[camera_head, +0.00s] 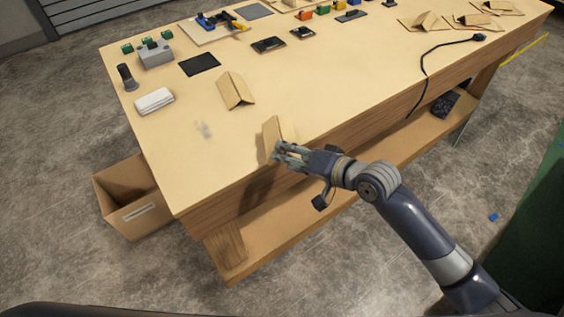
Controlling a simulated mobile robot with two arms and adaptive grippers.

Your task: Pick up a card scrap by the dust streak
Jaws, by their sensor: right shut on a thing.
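My right gripper (281,152) is shut on a folded tan card scrap (272,130) at the front edge of the wooden table (330,100). I cannot tell whether the scrap still touches the tabletop. The grey dust streak (204,130) lies on the tabletop to the left of the held scrap. Another folded card scrap (236,91) lies behind, up and to the left of the gripper. More card scraps (425,21) lie at the far right end of the table. My left gripper is not in view.
A white folded cloth (154,100), a black cylinder (127,77) and a grey box with green buttons (156,54) stand at the left. An open cardboard box (135,218) is on the floor. A black cable (428,70) crosses the right side. The tabletop around the dust streak is clear.

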